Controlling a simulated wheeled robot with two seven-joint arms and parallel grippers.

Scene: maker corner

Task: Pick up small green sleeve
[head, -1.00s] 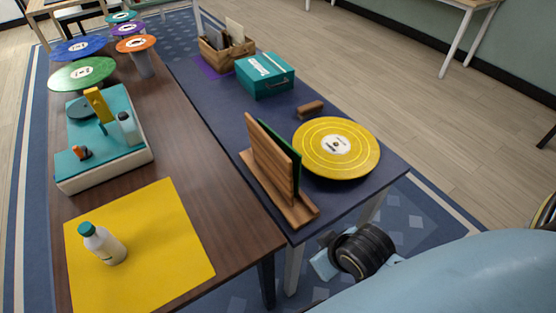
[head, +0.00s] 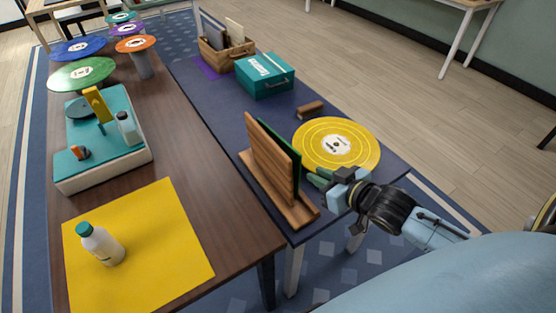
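The green sleeve (head: 294,156) stands upright in a wooden rack (head: 300,212) at the near end of the dark blue table. Only a narrow strip of it shows behind the rack's front wooden board (head: 268,160); the rest is hidden. My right gripper (head: 318,178) is over the table's near right part, just right of the rack and by the near edge of the yellow disc. Its fingertips point left toward the rack. They are small here, and I cannot tell how far apart they are. My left gripper is not in view.
The yellow record disc (head: 336,137) lies close behind my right gripper. A small brown block (head: 310,109), a teal case (head: 265,77) and a wooden crate (head: 226,58) are farther back. The brown table (head: 190,180) at left holds a teal record player (head: 103,160) and a white bottle (head: 101,244).

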